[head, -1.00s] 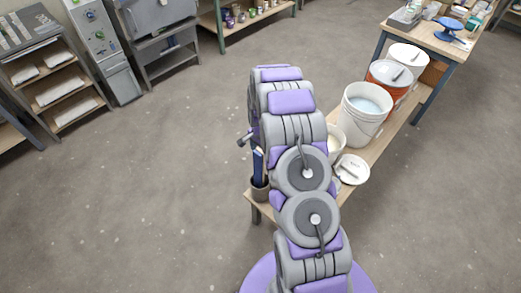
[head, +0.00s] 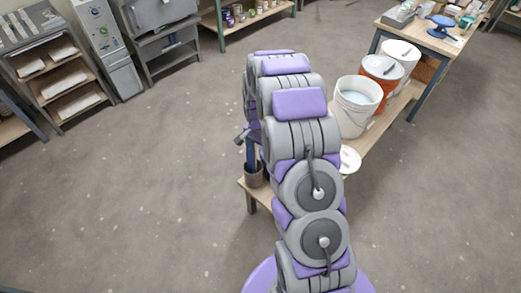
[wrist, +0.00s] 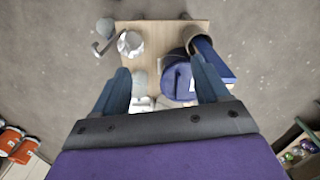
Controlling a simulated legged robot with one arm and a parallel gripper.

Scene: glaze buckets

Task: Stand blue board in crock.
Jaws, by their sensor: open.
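The crock (head: 254,177) stands at the near left corner of the low bench, and it also shows in the wrist view (wrist: 203,42). A blue board (wrist: 221,62) slants out from the crock's mouth in the wrist view; how deep it sits inside is hidden. Dark blue shows just above the crock in the head view, but I cannot tell whether it is board or finger.
On the low bench (head: 372,142) stand a white bucket (head: 355,108), an orange bucket (head: 383,74) and another white bucket. A white lid (head: 350,160) lies nearer. A rounded dark blue object (wrist: 177,78) is beside the crock. Floor left of the bench is clear.

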